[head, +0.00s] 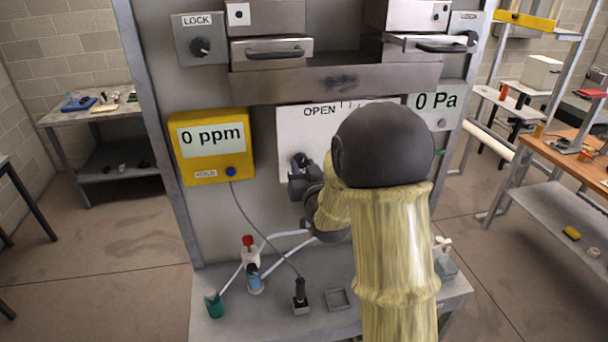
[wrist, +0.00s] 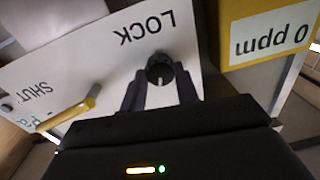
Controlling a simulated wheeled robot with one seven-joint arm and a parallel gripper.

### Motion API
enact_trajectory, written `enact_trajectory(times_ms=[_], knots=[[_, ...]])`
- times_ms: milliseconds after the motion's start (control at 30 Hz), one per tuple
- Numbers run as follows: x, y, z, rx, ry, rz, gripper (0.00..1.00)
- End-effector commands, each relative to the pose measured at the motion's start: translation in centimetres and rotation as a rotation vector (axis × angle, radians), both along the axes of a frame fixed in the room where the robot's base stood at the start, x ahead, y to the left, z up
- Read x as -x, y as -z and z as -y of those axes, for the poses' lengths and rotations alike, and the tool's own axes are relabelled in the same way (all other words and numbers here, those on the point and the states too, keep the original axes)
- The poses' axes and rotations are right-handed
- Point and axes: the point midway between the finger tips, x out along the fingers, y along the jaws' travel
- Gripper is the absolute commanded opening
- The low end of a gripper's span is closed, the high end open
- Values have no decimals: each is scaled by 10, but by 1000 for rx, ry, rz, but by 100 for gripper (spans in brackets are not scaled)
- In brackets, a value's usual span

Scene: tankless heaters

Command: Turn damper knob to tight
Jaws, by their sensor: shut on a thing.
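A round black knob (wrist: 160,69) sits on a white panel (wrist: 75,62) in the wrist view, where the panel appears upside down. The word LOCK is printed beside the knob. A thin pale mark shows on the knob face, on the side away from LOCK. My gripper (wrist: 162,84) has one dark finger on each side of the knob and is shut on it. In the head view my gripper (head: 297,180) reaches the knob (head: 299,160) at the panel's left part. My arm hides much of the panel. No "tight" label is readable.
A yellow handle (wrist: 68,115) and the word SHUT are on the same panel. A yellow meter (head: 213,146) reading 0 ppm hangs close to the left. A gauge (head: 436,106) reading 0 Pa is to the right. Small items and tubes lie on the shelf (head: 250,315) below.

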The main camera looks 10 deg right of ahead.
Motion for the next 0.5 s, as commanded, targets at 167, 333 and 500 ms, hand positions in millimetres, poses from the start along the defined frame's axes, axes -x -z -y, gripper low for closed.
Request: enact_trajectory(times_ms=[167,333,500], knots=[[0,7,1,-143,1,5,8],[0,7,0,-302,0,5,8],[0,6,0,-465,0,6,8]])
